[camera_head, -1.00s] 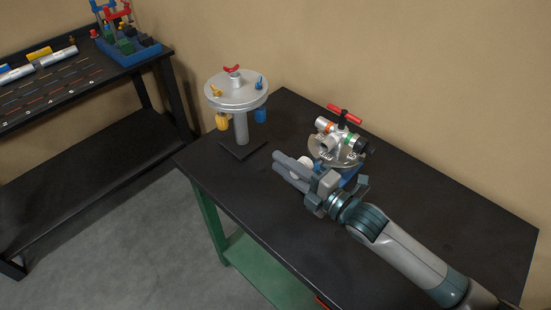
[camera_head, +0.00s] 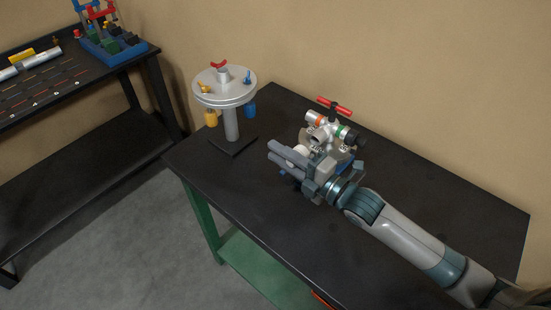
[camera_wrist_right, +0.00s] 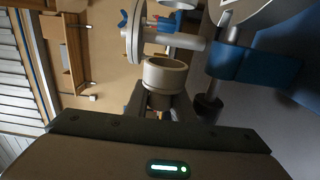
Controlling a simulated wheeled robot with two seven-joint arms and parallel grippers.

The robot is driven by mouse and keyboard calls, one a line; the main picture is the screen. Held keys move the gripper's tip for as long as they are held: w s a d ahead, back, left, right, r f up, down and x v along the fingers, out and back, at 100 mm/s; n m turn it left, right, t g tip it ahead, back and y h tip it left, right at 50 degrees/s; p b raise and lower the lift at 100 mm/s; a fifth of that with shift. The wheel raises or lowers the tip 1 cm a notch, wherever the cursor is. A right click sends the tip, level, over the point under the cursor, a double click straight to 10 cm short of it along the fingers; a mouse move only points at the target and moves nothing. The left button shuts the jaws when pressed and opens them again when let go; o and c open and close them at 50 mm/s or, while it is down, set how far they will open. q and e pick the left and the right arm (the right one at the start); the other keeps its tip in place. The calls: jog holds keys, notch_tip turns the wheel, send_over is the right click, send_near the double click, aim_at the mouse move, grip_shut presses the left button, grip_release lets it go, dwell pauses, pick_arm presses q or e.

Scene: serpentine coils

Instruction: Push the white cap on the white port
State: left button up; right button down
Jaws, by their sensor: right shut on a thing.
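A valve manifold with a red T-handle (camera_head: 334,106) stands on the black table. It has an orange-ringed port (camera_head: 314,118), a green-ringed port with a black end (camera_head: 352,137) and a grey port (camera_head: 317,136) facing the front left. My right gripper (camera_head: 277,157) is shut on the white cap (camera_head: 301,150), just in front of that grey port. In the right wrist view a pale round collar (camera_wrist_right: 165,76), which looks like the cap, is close to a metal pipe of the manifold. I cannot tell whether cap and port touch. My left gripper is out of view.
A round silver stand (camera_head: 224,87) with hanging yellow and blue caps is left of the gripper on the black table (camera_head: 400,190). A second bench (camera_head: 60,90) with a blue rack (camera_head: 118,48) is at the far left. The table's right part is clear except for my arm.

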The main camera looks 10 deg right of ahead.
jog(key=shift+w+d+b, duration=0.45)
jog(key=shift+w+d, duration=0.4)
jog(key=shift+d, duration=0.25)
jog(key=shift+d, duration=0.1)
jog(key=shift+w+d, duration=0.3)
jog(key=shift+w+d, duration=0.45)
jog(key=shift+d, duration=0.15)
jog(key=shift+w+d+b, duration=0.4)
jog(key=shift+w+d, duration=0.1)
jog(key=shift+d, duration=0.15)
dwell(0.8)
jog(key=c, duration=1.4)
grip_release()
jog(key=shift+r, duration=0.1)
jog(key=shift+c, duration=0.2)
